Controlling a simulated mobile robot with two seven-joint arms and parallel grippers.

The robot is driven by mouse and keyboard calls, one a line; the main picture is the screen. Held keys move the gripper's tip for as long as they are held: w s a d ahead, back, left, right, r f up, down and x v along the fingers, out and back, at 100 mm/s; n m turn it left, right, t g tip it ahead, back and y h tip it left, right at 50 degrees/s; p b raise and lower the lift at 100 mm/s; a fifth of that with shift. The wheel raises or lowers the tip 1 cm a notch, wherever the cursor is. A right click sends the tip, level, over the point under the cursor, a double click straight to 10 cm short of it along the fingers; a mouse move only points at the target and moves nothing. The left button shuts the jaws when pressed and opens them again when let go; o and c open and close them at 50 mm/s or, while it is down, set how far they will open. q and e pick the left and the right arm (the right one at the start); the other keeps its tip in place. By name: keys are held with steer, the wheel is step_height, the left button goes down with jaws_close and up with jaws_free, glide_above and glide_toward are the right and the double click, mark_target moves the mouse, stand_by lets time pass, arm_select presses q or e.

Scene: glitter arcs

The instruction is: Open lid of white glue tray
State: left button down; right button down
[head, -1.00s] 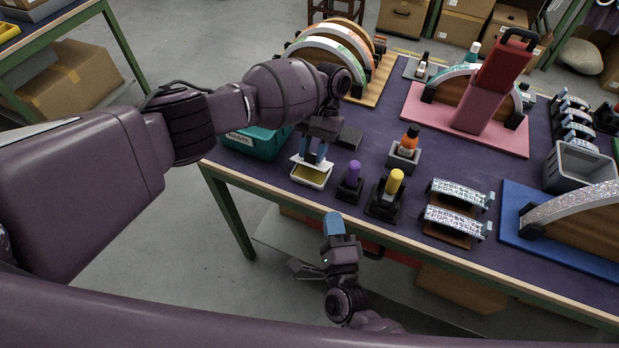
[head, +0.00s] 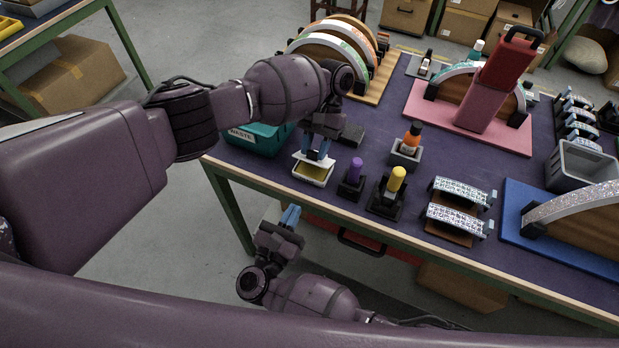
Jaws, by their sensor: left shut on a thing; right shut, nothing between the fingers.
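The white glue tray (head: 312,181) sits near the table's front left edge, with a yellowish inside showing. Its white lid (head: 303,156) is tilted up at the back of the tray. My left gripper (head: 318,155) is over the tray, shut on the lid; the arm above partly hides the lid and the fingertips. My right gripper (head: 291,215) is shut and empty. It is in front of the table, lower in the picture than the tray and apart from it.
A teal waste bin (head: 257,140) stands left of the tray. Purple (head: 355,170) and yellow (head: 396,180) capped bottles stand in dark holders to the right. Behind are an orange-topped bottle (head: 411,139) and a rack of arches (head: 330,60). Free floor lies left of the table.

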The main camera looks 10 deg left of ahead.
mark_target(314, 164)
steer(key=shift+x, duration=5)
steer(key=shift+s+a+r, duration=0.1)
steer(key=shift+a+r, duration=0.15)
steer(key=shift+a, duration=0.2)
steer(key=shift+r+y, duration=0.25)
steer(key=shift+y, duration=0.05)
